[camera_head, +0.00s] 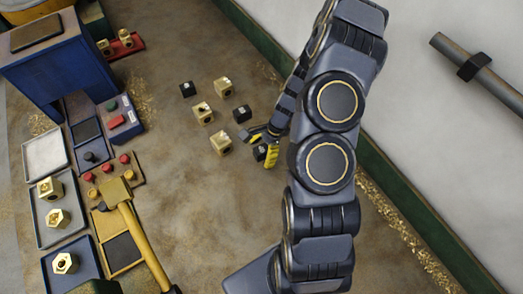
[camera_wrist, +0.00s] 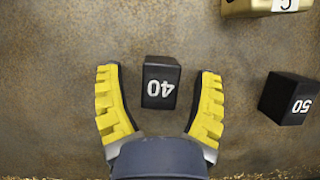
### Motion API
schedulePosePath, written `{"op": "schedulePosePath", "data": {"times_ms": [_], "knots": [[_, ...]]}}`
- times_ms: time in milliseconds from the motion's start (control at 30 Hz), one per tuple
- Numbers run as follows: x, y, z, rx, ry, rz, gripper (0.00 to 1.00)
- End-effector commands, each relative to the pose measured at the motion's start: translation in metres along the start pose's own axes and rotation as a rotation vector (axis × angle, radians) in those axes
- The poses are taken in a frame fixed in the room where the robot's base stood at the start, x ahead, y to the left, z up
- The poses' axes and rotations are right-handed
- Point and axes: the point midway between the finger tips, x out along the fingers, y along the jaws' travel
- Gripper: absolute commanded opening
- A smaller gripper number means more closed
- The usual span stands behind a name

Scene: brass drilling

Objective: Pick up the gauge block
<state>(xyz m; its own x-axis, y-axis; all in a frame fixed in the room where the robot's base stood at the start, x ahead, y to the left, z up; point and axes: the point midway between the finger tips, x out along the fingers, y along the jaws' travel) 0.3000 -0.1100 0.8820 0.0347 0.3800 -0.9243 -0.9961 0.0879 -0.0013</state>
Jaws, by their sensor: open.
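The gauge blocks are small black cubes. In the wrist view a black block marked 40 (camera_wrist: 161,82) lies on the brown surface between the yellow fingers of my gripper (camera_wrist: 160,95). Both fingers are open, with a gap on each side of the block. Another black block marked 50 (camera_wrist: 290,98) lies to the right, outside the fingers. In the head view my gripper (camera_head: 264,145) is low over the surface, beside a black block (camera_head: 260,152). Other black blocks sit further away, one at the centre (camera_head: 242,113) and one to the left (camera_head: 188,89).
Several brass blocks with holes (camera_head: 220,143) stand left of my gripper. One marked C (camera_wrist: 262,6) is at the wrist view's top right. A yellow-handled mallet (camera_head: 145,240), trays (camera_head: 47,154) and a blue cabinet (camera_head: 50,70) line the left. A green-edged wall (camera_head: 390,190) runs along the right.

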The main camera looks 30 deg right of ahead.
Motion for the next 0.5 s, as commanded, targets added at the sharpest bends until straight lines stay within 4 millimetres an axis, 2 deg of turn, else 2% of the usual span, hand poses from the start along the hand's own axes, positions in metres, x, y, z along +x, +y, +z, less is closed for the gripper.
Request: {"op": "schedulePosePath", "data": {"times_ms": [67, 167, 200, 233, 500], "knots": [[-0.0003, 0.0001, 0.0000, 0.000, 0.000, 0.000, 0.66], [-0.0003, 0.0001, 0.0000, 0.000, 0.000, 0.000, 0.28], [-0.0003, 0.0002, 0.0001, 0.000, 0.000, 0.001, 0.11], [-0.0003, 0.0002, 0.0001, 0.000, -0.001, 0.001, 0.00], [0.0000, 0.0004, 0.0002, 0.000, -0.001, 0.001, 0.00]]}}
